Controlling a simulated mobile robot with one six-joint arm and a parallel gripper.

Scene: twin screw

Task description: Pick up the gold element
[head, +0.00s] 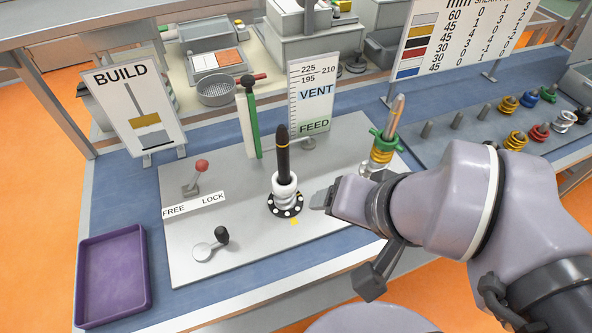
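Two gold elements stand on pegs at the right, one at the back (508,105) and one nearer (515,140). More gold (380,154) shows under a green piece (385,139) on the right-hand shaft, which has a pale pointed tip. The left-hand black shaft (283,160) stands upright with a white element (285,187) around its lower part. My gripper (322,200) is just right of that white element, apart from the gold elements on the pegs. Its fingers are seen from the side, and their opening is hidden.
Blue (547,93), red (538,131) and white (563,120) elements stand near the gold ones, with bare pegs to their left. A lever with a red knob (201,165) and a purple tray (112,232) are at the left. A VENT/FEED gauge (315,93) stands behind the shafts.

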